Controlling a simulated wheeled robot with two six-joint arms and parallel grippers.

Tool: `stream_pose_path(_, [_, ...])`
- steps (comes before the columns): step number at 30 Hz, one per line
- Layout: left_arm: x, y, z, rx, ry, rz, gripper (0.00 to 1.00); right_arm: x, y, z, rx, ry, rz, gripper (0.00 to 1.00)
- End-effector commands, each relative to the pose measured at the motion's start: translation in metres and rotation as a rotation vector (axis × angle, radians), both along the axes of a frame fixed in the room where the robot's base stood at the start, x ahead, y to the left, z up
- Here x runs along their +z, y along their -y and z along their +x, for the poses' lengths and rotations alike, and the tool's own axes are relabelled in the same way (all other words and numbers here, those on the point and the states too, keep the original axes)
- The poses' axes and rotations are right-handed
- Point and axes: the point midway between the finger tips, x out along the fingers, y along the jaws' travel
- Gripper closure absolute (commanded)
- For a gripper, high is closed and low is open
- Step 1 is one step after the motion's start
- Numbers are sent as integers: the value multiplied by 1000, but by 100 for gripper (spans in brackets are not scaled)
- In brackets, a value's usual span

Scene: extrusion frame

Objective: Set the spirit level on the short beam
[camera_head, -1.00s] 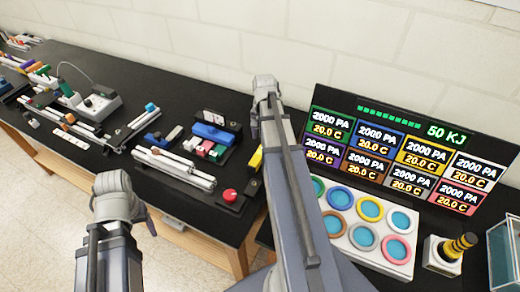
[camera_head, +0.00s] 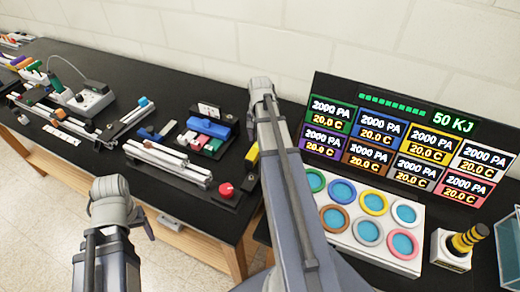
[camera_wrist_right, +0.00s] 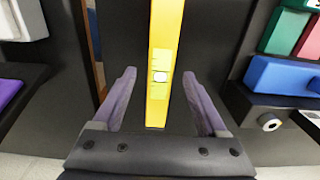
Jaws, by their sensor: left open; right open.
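The yellow spirit level (camera_wrist_right: 165,40) stands out in the right wrist view as a long bar with a pale vial window. It lies lengthwise between the two fingers of my right gripper (camera_wrist_right: 160,80), with a gap on each side. A yellow piece, likely its end, shows in the head view (camera_head: 252,154) beside my right arm. My right gripper also shows in the head view (camera_head: 262,87); it is open and empty. My left gripper (camera_head: 110,190) is open above the table's front edge. Pale beams (camera_head: 168,163) lie on the black table; I cannot tell which is the short beam.
A red knob (camera_head: 226,190) sits near the beams, with coloured blocks (camera_head: 208,128) behind them. A display panel (camera_head: 405,140) and a button board (camera_head: 372,222) stand at right. A socket box (camera_head: 88,100) with a cable is at left.

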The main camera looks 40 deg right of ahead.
Motion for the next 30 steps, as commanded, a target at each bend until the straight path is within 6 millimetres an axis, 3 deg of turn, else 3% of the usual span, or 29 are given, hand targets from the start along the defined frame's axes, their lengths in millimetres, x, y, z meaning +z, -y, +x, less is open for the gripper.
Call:
stream_pose_path(1, [-14,0,0,0,0,0,30,-14,0,1,0,0,0,25])
stream_pose_path(4, [-23,0,0,0,0,0,30,-23,0,0,0,0,0,25])
stream_pose_path(13, [-23,0,0,0,0,0,30,-23,0,0,0,0,0,25])
stream_pose_path(30, [-23,0,0,0,0,0,30,-23,0,0,0,0,0,88])
